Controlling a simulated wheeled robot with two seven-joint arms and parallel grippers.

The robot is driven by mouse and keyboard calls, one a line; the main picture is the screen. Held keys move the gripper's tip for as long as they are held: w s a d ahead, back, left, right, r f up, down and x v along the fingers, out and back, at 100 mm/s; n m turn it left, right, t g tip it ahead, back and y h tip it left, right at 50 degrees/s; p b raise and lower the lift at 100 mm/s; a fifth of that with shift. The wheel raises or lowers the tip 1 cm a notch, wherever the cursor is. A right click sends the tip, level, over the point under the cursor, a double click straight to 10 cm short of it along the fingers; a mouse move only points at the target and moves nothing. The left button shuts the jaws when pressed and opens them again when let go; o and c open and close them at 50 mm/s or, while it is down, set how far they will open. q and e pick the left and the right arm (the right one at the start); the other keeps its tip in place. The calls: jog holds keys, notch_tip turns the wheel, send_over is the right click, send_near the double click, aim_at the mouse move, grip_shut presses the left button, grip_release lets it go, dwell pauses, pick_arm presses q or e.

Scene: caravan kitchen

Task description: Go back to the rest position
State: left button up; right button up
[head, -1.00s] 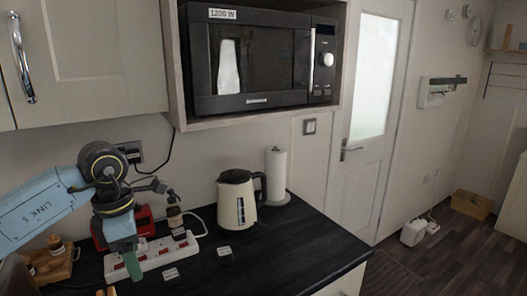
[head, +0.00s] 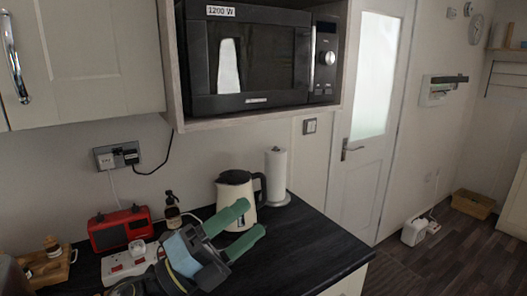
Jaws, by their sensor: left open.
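My left gripper (head: 246,228) is in the lower middle of the head view, above the black worktop. Its two green fingers are spread apart and point to the right, with nothing between them. The fingers overlap the lower part of the cream kettle (head: 236,192) in the picture; I cannot tell whether they touch it. My left arm comes in low at the bottom edge and covers part of the white power strip (head: 116,270). My right gripper is not in view.
A red radio (head: 120,230), a dark bottle (head: 172,210) and a wooden rack (head: 48,264) stand along the back. A paper towel roll (head: 276,176) stands right of the kettle. The microwave (head: 260,55) hangs above. The worktop's right end (head: 320,245) is clear.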

pick_arm(q)
jog(key=w+a+f+n+t+y, duration=0.3)
jog(key=a+n+t+y, duration=0.45)
jog(key=n, duration=0.55)
jog(key=s+a+f+n+g+y, duration=0.3)
jog(key=a+f+n+y, duration=0.3)
jog(key=f, duration=0.3)
jog(key=s+a+f+n+g+y, duration=0.2)
jog(key=a+f+n+y, duration=0.1)
jog(key=f+n+y, duration=0.45)
jog(key=s+a+f+n+g+h, duration=0.1)
jog(key=s+f+n+g, duration=0.1)
jog(key=s+f+g, duration=0.6)
jog(key=s+a+f+n+g, duration=0.1)
jog(key=s+f+n+g, duration=0.3)
jog(key=s, duration=0.8)
notch_tip(320, 180, down, 33)
jog(key=s+m+b, duration=0.2)
jog(key=s+b, duration=0.1)
jog(key=b, duration=0.3)
jog(key=s+a+f+g+b, duration=0.1)
jog(key=s+a+f+b, duration=0.2)
jog(key=s+f, duration=1.2)
notch_tip(320, 180, down, 3)
jog(key=shift+r+b, duration=0.1)
jog(key=shift+b, duration=0.4)
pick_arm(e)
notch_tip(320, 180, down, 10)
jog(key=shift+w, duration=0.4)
